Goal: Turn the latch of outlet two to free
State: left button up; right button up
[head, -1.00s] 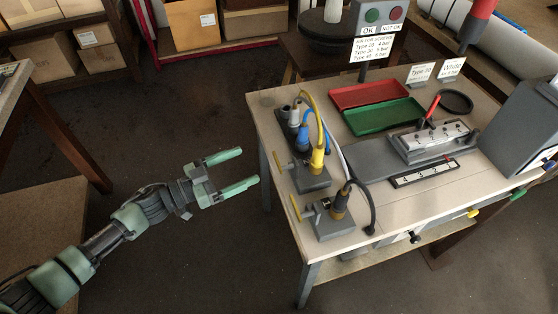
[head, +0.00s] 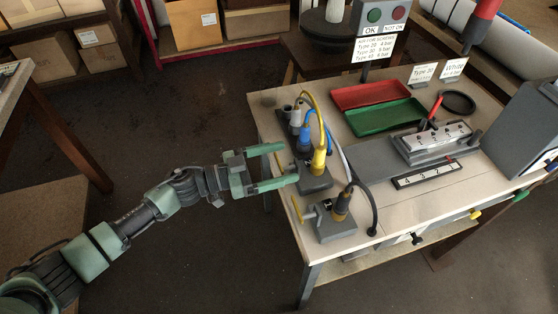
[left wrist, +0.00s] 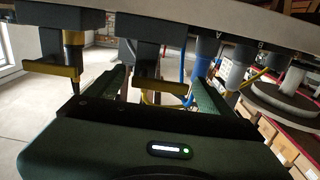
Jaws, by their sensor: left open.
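I cannot read which is outlet two. The front latch (head: 297,209) is a yellow bar. The rear latch is hidden by my left gripper (head: 290,164), which is open and empty, its fingertips at the rear block. In the left wrist view, a yellow latch bar (left wrist: 162,84) lies between the open fingers; another latch (left wrist: 50,77) is further left.
Blue and grey plugs (head: 304,137) stand behind the rear outlet, with hoses curving nearby. A grey fixture (head: 436,143), red tray (head: 368,95) and green tray (head: 384,117) are further right. The floor left of the table is clear.

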pick_arm(q)
jog(key=c, duration=1.4)
